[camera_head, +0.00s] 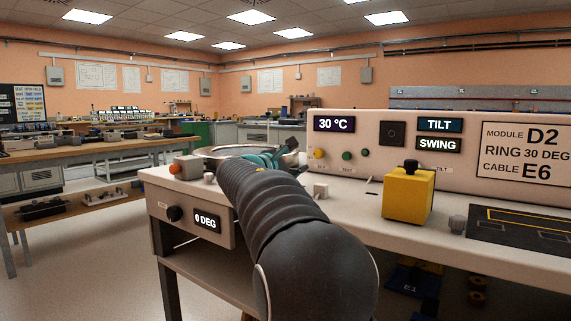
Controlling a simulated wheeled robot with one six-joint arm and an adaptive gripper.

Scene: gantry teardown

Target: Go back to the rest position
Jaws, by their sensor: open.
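My dark ribbed arm reaches from the lower middle forward over the light bench. My gripper (276,158), with teal parts, shows small at its far end, mostly behind the arm. It is open, by the metal round ring or bowl (215,152) on the bench. Whether it touches the ring cannot be told. No held object shows.
The bench front carries a "0 DEG" display (207,222) and a black knob (174,213). A yellow block (408,196) with a black top stands right of my arm. Behind it is a panel (365,148) with displays. A dark mat (525,232) lies at right. Open floor shows at left.

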